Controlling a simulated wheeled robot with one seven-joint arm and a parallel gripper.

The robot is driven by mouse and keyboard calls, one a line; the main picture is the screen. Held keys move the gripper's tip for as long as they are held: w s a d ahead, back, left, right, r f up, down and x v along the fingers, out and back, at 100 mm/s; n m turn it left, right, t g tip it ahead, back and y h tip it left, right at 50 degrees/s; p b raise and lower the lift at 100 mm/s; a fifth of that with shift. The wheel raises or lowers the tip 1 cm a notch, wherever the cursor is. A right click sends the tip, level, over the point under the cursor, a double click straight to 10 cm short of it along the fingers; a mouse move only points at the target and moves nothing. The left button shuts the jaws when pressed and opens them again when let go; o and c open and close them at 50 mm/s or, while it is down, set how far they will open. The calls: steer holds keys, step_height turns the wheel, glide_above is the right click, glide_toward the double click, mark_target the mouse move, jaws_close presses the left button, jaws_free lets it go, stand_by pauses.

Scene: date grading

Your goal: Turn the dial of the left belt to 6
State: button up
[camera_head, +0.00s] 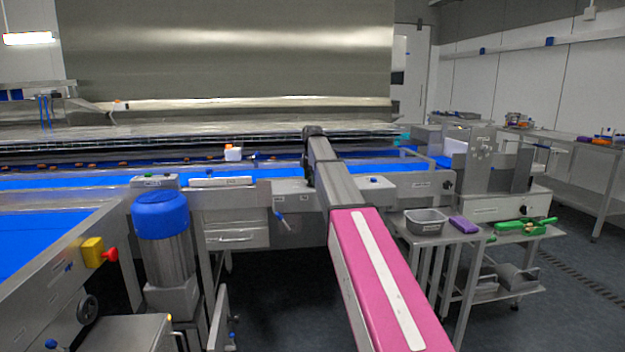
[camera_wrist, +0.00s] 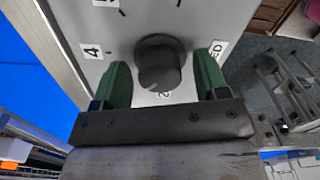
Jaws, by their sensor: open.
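In the wrist view a dark round dial knob (camera_wrist: 160,62) stands out from a light grey panel (camera_wrist: 140,22). In the head view my arm covers the gripper, and I cannot make out this dial there.
Blue belts (camera_head: 30,235) run at the left and across the middle (camera_head: 375,168). A blue-capped motor (camera_head: 160,213) and a yellow box with a red knob (camera_head: 92,251) stand at the left. A grey bin (camera_head: 426,221) and purple block (camera_head: 463,225) sit on the right side table.

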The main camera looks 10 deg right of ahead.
steer(key=c, duration=0.9)
